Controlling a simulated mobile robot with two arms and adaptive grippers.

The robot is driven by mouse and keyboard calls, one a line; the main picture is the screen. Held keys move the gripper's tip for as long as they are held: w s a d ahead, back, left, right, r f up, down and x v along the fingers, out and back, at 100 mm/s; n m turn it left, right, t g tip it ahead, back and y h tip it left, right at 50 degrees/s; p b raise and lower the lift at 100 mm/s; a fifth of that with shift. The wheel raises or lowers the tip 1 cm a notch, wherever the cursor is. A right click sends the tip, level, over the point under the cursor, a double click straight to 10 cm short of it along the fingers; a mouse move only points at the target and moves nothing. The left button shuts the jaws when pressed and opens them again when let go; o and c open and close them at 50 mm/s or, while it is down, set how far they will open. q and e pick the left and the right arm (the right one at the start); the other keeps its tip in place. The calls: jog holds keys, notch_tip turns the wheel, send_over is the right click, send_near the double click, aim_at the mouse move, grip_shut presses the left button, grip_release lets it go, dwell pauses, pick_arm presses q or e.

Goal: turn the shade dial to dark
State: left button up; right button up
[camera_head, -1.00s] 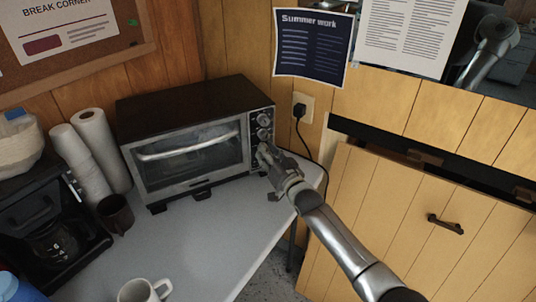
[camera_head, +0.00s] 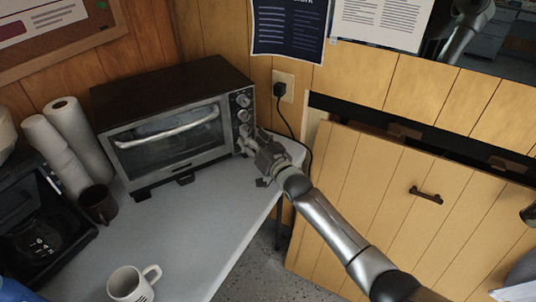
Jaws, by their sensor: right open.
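The toaster oven (camera_head: 165,125) stands on the table with its glass door closed. Its control panel on the right side has a column of round dials: a top dial (camera_head: 242,100), a middle dial (camera_head: 243,115) and a lower one partly hidden by my gripper. I cannot read the labels, so I cannot tell which is the shade dial or where it points. My right gripper (camera_head: 246,142) is open, its fingertips at the lower part of the panel. Whether they touch a dial is unclear. My left gripper is not in view.
A white mug (camera_head: 130,284), a dark cup (camera_head: 98,204), paper rolls (camera_head: 72,140) and a coffee maker (camera_head: 40,225) stand left of and in front of the oven. A cord runs from a wall outlet (camera_head: 284,86) behind my gripper. The middle of the table (camera_head: 190,225) is clear.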

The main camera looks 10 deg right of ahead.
jog(key=v, duration=0.9)
jog(key=shift+s+d, duration=0.15)
jog(key=shift+s, duration=0.15)
